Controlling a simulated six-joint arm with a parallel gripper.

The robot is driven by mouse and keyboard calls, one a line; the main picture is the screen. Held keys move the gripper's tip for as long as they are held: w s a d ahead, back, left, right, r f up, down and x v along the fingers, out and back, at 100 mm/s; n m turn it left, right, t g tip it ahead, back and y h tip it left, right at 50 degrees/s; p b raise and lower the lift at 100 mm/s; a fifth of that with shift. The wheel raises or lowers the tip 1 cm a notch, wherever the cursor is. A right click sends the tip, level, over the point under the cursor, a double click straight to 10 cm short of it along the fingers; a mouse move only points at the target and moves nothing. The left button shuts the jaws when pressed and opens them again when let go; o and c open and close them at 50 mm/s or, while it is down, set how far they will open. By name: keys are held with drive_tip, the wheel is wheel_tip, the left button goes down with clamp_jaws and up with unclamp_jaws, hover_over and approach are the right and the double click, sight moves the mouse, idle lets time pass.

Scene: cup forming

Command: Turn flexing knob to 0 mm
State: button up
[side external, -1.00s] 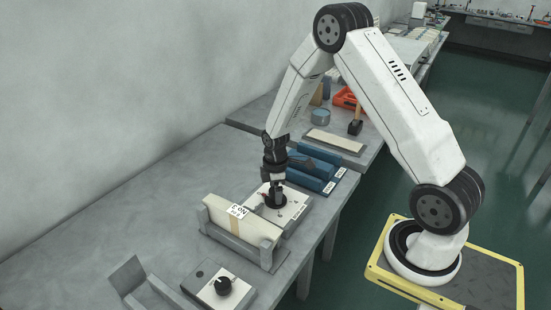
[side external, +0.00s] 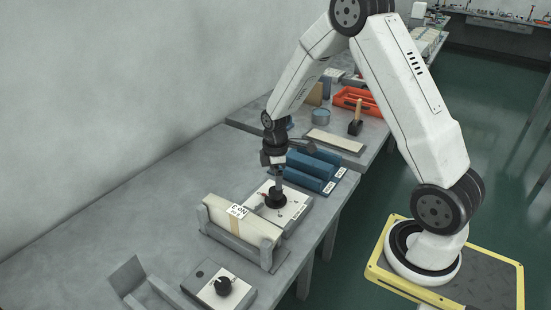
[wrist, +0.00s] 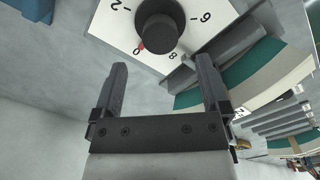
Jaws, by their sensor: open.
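A black dial knob (wrist: 160,28) sits on a white plate (wrist: 108,33) marked with numbers including 0, 2, 6 and 8. In the side external view, the knob (side external: 276,202) is directly below my gripper (side external: 279,183), on a grey box with a white top. My gripper (wrist: 161,62) is open. In the wrist view its two fingers are apart, with nothing between them, and the knob lies beyond their tips. I cannot read the name of this knob.
A pale board (side external: 222,213) with a white label stands in a grey holder next to the dial box. A second black knob (side external: 223,286) is on another box at the front. The bench's left side is clear.

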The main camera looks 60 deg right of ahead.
drive_tip(key=shift+r, duration=1.2)
drive_tip(key=shift+a, duration=0.1)
drive_tip(key=shift+s+a+r, duration=0.15)
drive_tip(key=shift+a, duration=0.05)
drive_tip(key=s+a+r+m+t, duration=0.2)
drive_tip(key=s+a+r+m, duration=0.4)
drive_tip(key=s+a+m, duration=0.3)
drive_tip(key=s+a, duration=0.2)
drive_tip(key=a, duration=0.1)
drive_tip(key=shift+s+t, duration=0.3)
